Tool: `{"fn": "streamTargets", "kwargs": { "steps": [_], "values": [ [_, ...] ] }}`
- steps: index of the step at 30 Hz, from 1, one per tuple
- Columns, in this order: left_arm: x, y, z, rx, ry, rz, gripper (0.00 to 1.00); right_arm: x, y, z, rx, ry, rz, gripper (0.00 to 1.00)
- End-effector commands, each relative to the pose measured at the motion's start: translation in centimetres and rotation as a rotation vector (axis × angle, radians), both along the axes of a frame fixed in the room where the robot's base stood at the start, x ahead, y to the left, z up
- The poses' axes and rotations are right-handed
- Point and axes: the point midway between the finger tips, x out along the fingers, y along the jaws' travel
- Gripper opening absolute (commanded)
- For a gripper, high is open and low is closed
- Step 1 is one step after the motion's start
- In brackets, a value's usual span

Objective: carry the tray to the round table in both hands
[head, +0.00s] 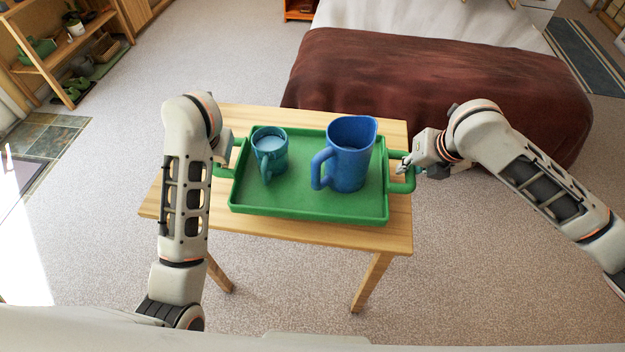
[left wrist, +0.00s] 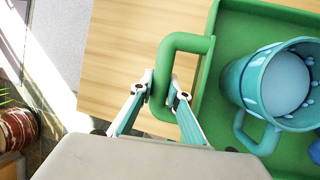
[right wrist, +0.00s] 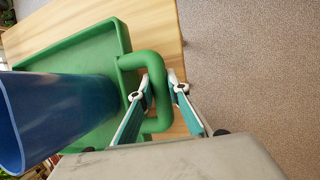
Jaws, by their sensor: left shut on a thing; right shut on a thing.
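The green tray (head: 300,208) lies over a rectangular wooden table, with a handle at each short end. A teal mug (head: 270,158) with pale contents stands on its left half, and a blue jug (head: 349,160) stands upright right of the middle. My left gripper (head: 226,165) is shut on the left handle; the left wrist view shows its fingers (left wrist: 166,92) on either side of the handle bar. My right gripper (head: 404,167) is shut on the right handle, its fingers (right wrist: 160,88) around the bar in the right wrist view. I cannot tell whether the tray touches the tabletop.
The wooden table (head: 390,238) is rectangular. A bed with a brown blanket (head: 430,85) stands close behind it. A wooden shelf (head: 62,62) with plants is at the far left. Carpet (head: 110,235) is free on the left. No round table is in view.

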Motion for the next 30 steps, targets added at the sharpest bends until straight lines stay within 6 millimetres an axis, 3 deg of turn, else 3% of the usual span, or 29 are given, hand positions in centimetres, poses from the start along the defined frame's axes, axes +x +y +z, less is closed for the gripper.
{"fn": "streamTargets", "kwargs": {
  "steps": [23,30],
  "values": [
    [0.1,0.0,0.3,0.002,-0.006,0.0,0.0,0.1,0.0,0.3,0.002,-0.006,0.0,0.0],
    [-0.4,0.0,1.2,0.001,-0.006,0.0,0.0,-0.3,0.1,1.3,0.003,-0.007,0.001,0.0]
  ]
}}
